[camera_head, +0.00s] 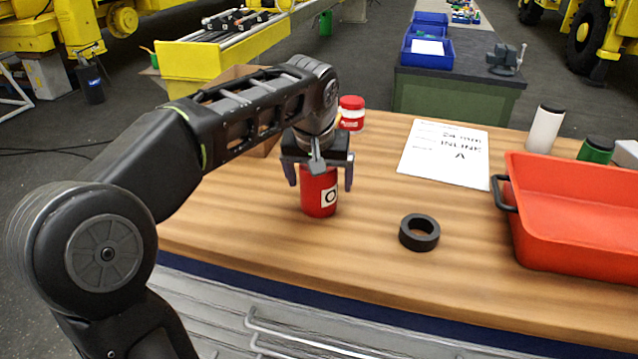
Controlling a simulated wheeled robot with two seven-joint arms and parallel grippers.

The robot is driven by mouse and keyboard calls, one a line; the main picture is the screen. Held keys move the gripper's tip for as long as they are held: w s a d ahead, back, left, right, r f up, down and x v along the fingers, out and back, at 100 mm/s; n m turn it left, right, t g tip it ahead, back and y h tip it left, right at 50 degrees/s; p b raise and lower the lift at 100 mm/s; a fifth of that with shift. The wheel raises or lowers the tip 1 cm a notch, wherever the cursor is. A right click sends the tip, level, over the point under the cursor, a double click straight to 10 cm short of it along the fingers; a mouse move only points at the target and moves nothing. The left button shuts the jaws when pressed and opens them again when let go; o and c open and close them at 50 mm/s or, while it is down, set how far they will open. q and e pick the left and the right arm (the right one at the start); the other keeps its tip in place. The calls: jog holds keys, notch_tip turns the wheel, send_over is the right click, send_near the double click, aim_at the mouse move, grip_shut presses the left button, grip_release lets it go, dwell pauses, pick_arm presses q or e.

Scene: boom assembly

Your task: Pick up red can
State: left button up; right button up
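A red can (318,198) with a black and white label stands upright on the wooden table (370,280). My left gripper (320,180) comes down over the can from above, with one finger on each side of it. The fingers are spread apart, and a gap shows between the can and the right-hand finger. The gripper's body hides the top of the can. My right gripper is not in view.
A black ring (419,232) lies right of the can. A red-lidded jar (351,113) and a cardboard box (235,80) stand behind. A paper sheet (444,153), a white bottle (544,129), a green container (595,151) and a red tray (575,215) are farther right.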

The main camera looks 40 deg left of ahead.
pick_arm(q)
jog(key=shift+c, duration=0.3)
jog(key=c, duration=1.7)
